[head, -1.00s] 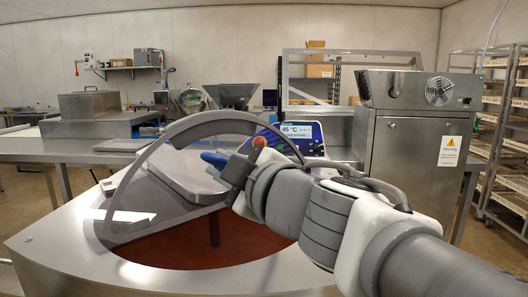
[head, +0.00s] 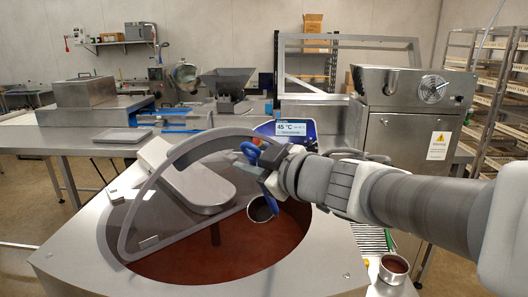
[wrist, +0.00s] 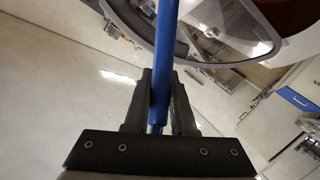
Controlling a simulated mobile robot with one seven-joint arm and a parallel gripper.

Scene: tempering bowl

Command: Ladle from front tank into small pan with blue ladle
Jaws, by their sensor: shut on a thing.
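My gripper (head: 272,169) is shut on the handle of the blue ladle (head: 250,152), above the right part of the front tank. The blue handle (wrist: 166,60) runs up between my fingers (wrist: 161,105) in the wrist view. The ladle's dark metal bowl (head: 262,208) hangs below my gripper at the tank's opening; I cannot tell whether it touches the chocolate or holds any. The front tank (head: 75,262) is a steel housing with a round opening of brown liquid. The small pan (head: 394,268) stands at the lower right, with brown inside.
A curved clear guard with a grey rim (head: 128,215) covers the tank's left part. A steel lid-like block (head: 200,188) sits behind it. A display reading 45 °C (head: 295,128) stands behind my gripper. A steel machine (head: 415,125) stands at the right.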

